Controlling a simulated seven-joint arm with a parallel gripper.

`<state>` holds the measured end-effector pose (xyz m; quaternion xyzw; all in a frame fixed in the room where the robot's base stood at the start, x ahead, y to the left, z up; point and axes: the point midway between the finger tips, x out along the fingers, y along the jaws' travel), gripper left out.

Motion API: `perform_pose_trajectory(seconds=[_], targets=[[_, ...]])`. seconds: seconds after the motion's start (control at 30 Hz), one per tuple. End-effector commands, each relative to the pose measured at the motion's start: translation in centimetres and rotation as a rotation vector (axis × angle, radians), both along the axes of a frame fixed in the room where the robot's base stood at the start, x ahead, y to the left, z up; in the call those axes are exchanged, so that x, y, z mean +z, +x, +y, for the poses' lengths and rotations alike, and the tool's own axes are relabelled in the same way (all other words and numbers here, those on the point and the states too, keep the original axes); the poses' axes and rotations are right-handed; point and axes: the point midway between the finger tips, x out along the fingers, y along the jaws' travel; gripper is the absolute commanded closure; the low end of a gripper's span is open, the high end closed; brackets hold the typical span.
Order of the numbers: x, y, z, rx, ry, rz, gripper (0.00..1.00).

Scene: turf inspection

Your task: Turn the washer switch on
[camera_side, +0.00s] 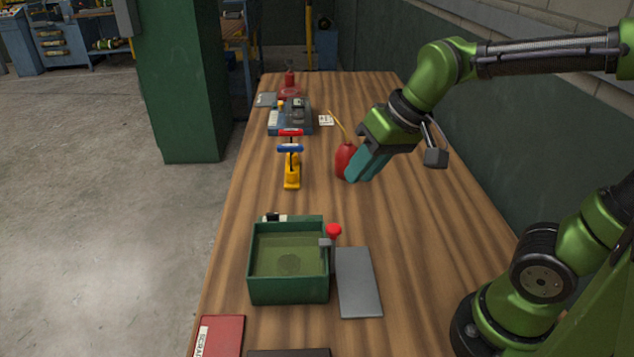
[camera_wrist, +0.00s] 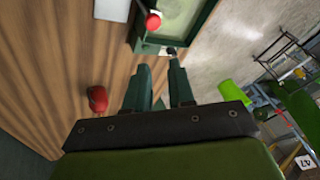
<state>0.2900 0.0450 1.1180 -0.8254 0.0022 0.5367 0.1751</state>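The washer looks like the green open box (camera_side: 262,285) with murky green liquid on the table; its corner shows at the top of the wrist view (camera_wrist: 147,45). A small black-and-white switch (camera_side: 273,217) sits at its far edge, and a small black-and-white part also shows there in the wrist view (camera_wrist: 169,51). A red knob (camera_side: 333,230) is at the box's right side and also shows in the wrist view (camera_wrist: 153,22). My gripper (camera_side: 357,170) is above the table beyond the box, beside a red bottle. Its two fingers (camera_wrist: 160,68) are apart with nothing between them.
The red bottle (camera_side: 344,158) stands close to my fingers, left of them in the wrist view (camera_wrist: 97,99). A yellow stand with red and blue handles (camera_side: 292,172) is further left. A grey plate (camera_side: 357,282) lies right of the box. Bare table separates gripper and box.

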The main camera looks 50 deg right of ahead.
Motion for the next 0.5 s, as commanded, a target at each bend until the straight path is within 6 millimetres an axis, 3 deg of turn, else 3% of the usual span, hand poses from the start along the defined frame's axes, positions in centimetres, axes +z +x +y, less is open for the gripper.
perform_pose_trajectory(seconds=[0.03, 0.27, 0.5], targets=[[0.0, 2.0, 0.3, 0.048, -0.025, 0.037, 0.77], [-0.5, 10.2, 1.6, 0.317, -0.165, 0.171, 0.77], [-2.7, 18.0, 3.4, 0.679, -0.329, 0.289, 0.77]])
